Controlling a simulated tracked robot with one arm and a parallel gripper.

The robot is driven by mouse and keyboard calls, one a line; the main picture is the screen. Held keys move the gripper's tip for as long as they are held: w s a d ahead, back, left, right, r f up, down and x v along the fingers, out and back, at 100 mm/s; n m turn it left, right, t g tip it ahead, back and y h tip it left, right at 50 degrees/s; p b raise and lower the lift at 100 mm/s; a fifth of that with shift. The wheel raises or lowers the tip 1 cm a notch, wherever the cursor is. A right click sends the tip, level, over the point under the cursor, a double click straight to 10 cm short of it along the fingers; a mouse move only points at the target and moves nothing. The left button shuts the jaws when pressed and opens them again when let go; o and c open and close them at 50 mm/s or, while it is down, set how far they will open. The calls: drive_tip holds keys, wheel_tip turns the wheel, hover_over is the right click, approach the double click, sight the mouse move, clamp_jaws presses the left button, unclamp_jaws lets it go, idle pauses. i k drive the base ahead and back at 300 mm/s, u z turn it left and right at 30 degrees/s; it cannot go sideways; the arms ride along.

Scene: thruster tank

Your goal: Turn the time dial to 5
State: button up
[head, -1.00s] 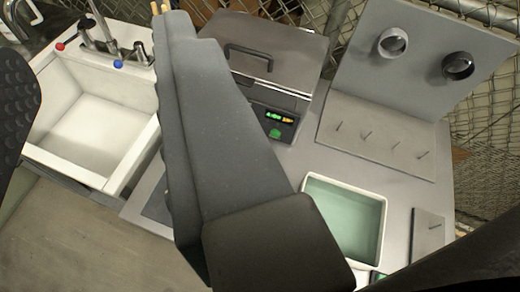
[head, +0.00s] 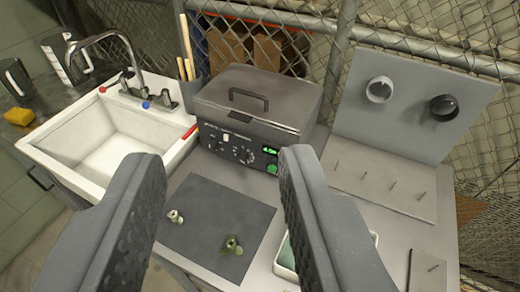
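A grey lidded machine (head: 255,105) stands at the back of the counter with its lid down. Its dark front panel has a white-marked left dial (head: 212,141) and a right dial (head: 245,156). Their labels and settings are too small to read, so I cannot tell which is the time dial. A lit green display (head: 270,151) and a green button (head: 272,169) sit at the panel's right end. My gripper (head: 221,162) is open and empty, its fingers wide apart in front of the panel. Neither finger appears to touch a dial.
A dark mat (head: 215,210) with two small fittings (head: 176,216) (head: 232,245) lies before the machine. A white sink (head: 120,135) is at left. A white-rimmed tray (head: 285,272) is partly hidden behind the right finger. A pegged board (head: 380,182) stands right.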

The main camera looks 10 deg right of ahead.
sight(242, 157)
drive_tip(key=z, duration=0.05)
drive_tip(key=i, duration=1)
drive_tip(key=z, duration=0.1)
drive_tip(key=k, duration=0.55)
drive_tip(key=u, duration=0.1)
drive_tip(key=i, duration=0.45)
drive_tip(key=u, duration=0.05)
